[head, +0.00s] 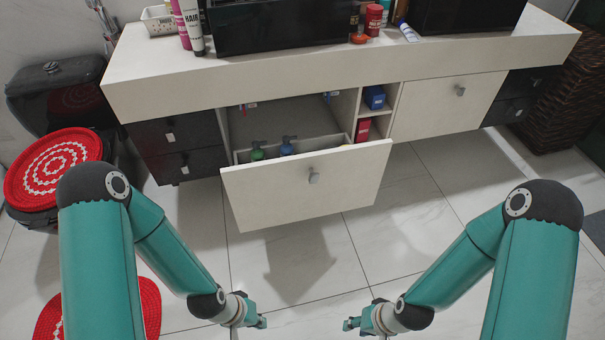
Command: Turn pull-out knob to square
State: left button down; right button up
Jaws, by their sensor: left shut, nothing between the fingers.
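The pull-out drawer (262,194) in the middle of the vanity stands open, with its pale front drawn out from the cabinet. Its small grey metal knob (314,178) sits near the upper middle of that front. Its exact turn is too small to tell. My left gripper (262,322) is shut and empty, low in the view, below and left of the knob. My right gripper (349,324) is low in the view, below and right of the knob. Its fingers are too small to tell open from shut. Both grippers are well apart from the drawer.
Bottles (287,147) stand inside the drawer. A closed pale front (445,104) with its own knob is at right, dark drawers (165,133) at left. A red-topped stool (55,168) and a wicker basket (565,110) flank the vanity. Tiled floor before the drawer is clear.

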aim_at(314, 176)
jog(key=u, duration=0.05)
jog(key=i, duration=1)
jog(key=z, duration=0.1)
